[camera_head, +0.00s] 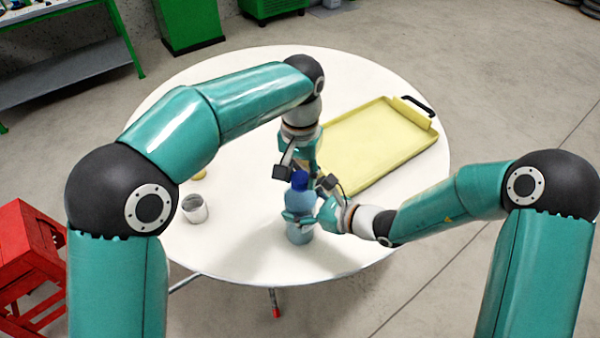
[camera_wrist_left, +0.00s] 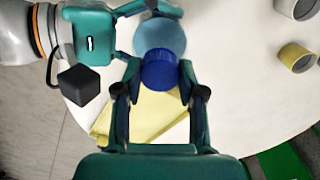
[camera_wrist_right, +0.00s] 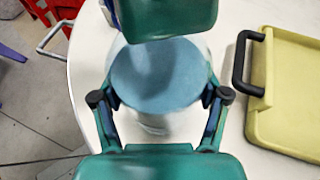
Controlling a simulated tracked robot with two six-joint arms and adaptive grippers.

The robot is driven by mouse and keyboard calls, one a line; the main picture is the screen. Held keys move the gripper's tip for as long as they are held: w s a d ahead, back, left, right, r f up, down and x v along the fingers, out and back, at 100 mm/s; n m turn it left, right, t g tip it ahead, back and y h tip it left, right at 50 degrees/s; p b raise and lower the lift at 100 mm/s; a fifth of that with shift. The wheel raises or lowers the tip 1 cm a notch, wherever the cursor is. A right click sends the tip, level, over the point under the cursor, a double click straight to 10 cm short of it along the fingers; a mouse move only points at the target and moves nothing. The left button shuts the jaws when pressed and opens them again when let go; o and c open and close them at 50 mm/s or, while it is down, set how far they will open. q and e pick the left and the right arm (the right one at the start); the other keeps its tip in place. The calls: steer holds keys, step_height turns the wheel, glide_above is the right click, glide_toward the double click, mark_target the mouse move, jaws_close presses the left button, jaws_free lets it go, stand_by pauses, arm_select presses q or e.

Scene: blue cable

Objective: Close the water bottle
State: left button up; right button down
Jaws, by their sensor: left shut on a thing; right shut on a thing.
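The light blue water bottle (camera_head: 300,234) stands upright near the front of the round white table, with its dark blue cap (camera_head: 300,180) at its top. My left gripper (camera_head: 299,178) comes down from above and is shut on the cap; in the left wrist view the cap (camera_wrist_left: 161,70) sits between the fingertips, overlapping the bottle (camera_wrist_left: 160,36) below. I cannot tell whether the cap is seated on the neck. My right gripper (camera_head: 302,218) is shut on the bottle's body from the right. In the right wrist view my left gripper hides the top of the bottle (camera_wrist_right: 157,85).
A yellow tray (camera_head: 375,148) with a black handle lies at the table's right. A grey cup (camera_head: 195,208) stands at the left, and a yellowish item (camera_head: 207,174) shows partly behind my left arm. A red stool (camera_head: 28,262) stands on the floor at left.

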arm_select(q)
steer(key=m, duration=0.6)
steer(key=shift+m, duration=0.4)
steer(key=m, duration=0.6)
steer(key=shift+w+m, duration=0.1)
steer(key=shift+m, duration=0.2)
steer(key=m, duration=0.9)
steer(key=o, duration=0.7)
steer(key=shift+o, duration=0.2)
steer(key=shift+r, duration=2.25)
steer(key=shift+c, duration=0.4)
